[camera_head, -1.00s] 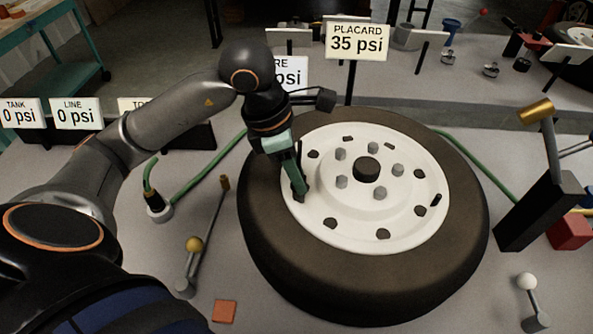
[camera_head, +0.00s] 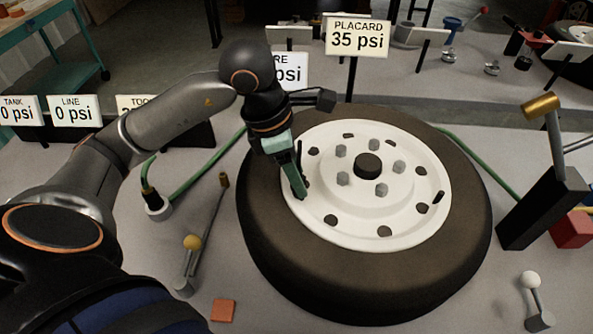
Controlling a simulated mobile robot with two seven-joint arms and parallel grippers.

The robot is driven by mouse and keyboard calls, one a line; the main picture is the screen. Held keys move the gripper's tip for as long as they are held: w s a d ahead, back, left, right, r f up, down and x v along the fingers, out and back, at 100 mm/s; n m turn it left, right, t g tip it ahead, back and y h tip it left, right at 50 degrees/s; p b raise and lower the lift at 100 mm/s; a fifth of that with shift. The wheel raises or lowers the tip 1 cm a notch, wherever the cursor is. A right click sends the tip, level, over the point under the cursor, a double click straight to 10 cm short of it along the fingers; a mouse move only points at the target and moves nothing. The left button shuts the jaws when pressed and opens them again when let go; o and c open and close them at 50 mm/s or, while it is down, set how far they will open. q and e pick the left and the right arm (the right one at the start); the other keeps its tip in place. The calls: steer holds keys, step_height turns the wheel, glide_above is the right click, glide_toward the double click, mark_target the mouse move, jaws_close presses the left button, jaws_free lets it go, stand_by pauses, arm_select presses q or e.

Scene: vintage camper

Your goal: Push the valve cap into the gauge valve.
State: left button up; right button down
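My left gripper (camera_head: 301,188) reaches down over the left side of the white wheel rim. One teal finger shows clearly, its tip at or just above the rim's left edge. A small dark piece shows beside the fingertip, but I cannot tell whether it is a finger, a valve or a cap. The gap between the fingers is hidden from this angle, so I cannot tell how far they are apart. I cannot make out the valve cap or the gauge valve for certain. My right gripper is out of view.
The tyre (camera_head: 365,275) lies flat on the grey bench around the rim (camera_head: 345,232). The placard sign (camera_head: 358,37) stands behind it. A black block (camera_head: 540,210) stands at right. A green hose (camera_head: 205,165) runs behind.

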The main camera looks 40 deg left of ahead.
arm_select(q)
steer(key=shift+o, duration=1.3)
steer(key=p+v, duration=0.1)
steer(key=v, duration=1.1)
steer(key=shift+r, duration=0.25)
